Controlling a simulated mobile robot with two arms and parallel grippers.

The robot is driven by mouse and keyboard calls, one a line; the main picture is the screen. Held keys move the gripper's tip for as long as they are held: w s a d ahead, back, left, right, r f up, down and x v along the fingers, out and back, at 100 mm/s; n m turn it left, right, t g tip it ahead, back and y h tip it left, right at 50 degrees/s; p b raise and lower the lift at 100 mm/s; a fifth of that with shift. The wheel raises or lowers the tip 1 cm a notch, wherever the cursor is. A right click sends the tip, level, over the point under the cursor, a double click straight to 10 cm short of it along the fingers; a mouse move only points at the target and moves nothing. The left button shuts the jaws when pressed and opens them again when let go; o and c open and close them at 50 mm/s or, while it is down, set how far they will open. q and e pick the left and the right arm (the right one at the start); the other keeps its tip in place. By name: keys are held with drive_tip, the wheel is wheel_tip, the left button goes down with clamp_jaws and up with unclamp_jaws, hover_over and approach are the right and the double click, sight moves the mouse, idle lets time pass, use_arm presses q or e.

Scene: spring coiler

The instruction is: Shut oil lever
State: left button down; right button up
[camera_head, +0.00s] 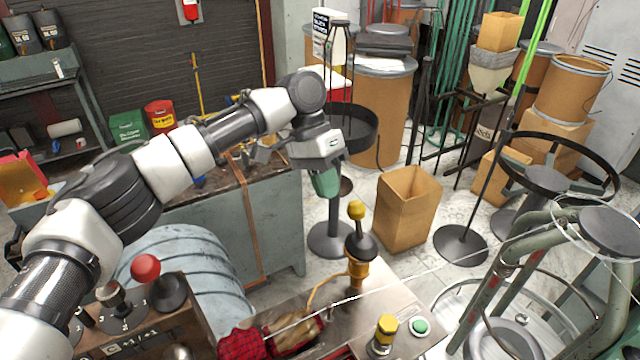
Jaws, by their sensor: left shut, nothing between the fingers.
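My left arm reaches in from the left, and its gripper (326,186) points down over the floor behind the machine table. Its greenish fingers are closed and empty. A yellow-tipped lever (357,210) with a dark rounded body stands upright on a yellow post, just below and right of the gripper and apart from it. A red ball-headed lever (146,268) stands on the control box at the lower left, under my arm. No label shows which one is the oil lever. My right gripper is not in view.
A steel table top (380,300) carries a yellow knob (386,328), a green button (420,327) and a red checked cloth (243,343). A thin wire crosses above it. Green tubular framing (497,280) stands right. An open cardboard box (406,207) is behind.

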sight(358, 217)
use_arm(q)
drive_tip(key=s+d+b, duration=0.1)
drive_tip(key=s+d+r+b, duration=0.1)
drive_tip(key=shift+s+d, duration=0.3)
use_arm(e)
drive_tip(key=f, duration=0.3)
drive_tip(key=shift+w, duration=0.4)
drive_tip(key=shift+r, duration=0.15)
